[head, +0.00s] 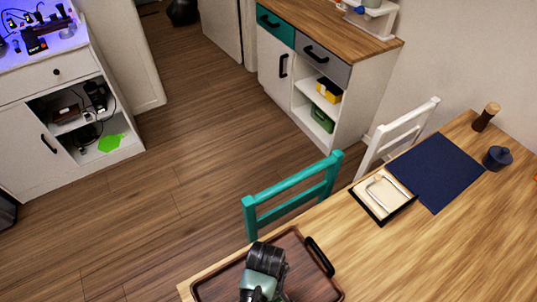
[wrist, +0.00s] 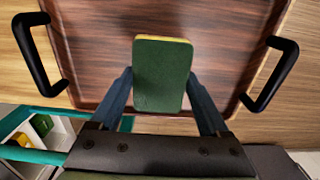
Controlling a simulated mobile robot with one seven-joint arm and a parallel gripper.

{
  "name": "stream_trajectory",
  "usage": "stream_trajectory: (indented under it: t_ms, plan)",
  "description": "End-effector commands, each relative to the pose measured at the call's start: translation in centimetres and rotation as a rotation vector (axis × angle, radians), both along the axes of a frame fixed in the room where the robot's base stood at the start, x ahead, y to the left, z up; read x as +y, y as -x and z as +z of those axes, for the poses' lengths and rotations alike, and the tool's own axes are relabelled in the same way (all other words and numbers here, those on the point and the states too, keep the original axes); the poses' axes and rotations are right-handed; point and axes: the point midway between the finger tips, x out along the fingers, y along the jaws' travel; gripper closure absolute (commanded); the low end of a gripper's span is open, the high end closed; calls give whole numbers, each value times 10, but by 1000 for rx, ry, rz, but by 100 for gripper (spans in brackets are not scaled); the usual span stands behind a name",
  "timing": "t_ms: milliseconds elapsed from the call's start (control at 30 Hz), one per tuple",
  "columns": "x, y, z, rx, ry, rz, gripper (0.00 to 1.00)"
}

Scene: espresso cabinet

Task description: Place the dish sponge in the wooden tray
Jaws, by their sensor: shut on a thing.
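The dish sponge (wrist: 162,77) is dark green with a yellow edge. In the wrist view it sits between the two blue fingers of my gripper (wrist: 161,90), which is shut on it. The wooden tray (wrist: 90,45) is dark brown with black handles at both sides and lies behind the sponge in that view. I cannot tell whether the sponge touches the tray. In the head view the tray (head: 215,286) is at the bottom edge, with my arm over it. The sponge and fingers are hidden there.
The tray lies on a wooden table (head: 440,240). A teal chair (head: 293,196) and a white chair (head: 400,137) stand along its edge. A small napkin box (head: 370,207), a navy mat (head: 437,165), a blue pot (head: 497,158) and a wooden grinder (head: 486,117) are farther right.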

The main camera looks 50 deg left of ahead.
Motion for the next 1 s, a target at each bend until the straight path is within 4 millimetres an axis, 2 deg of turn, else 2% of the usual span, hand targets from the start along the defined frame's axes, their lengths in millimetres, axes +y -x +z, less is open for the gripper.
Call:
stream_trajectory:
  t_ms: [467, 900, 933, 1000]
  plan:
    - [0, 0, -56, 0, 0, -1, 72]
    - [0, -1, -63, -2, -2, -2, 72]
    - [0, -1, -63, -2, -2, -2, 19]
    - [0, -1, -62, -2, -2, -2, 7]
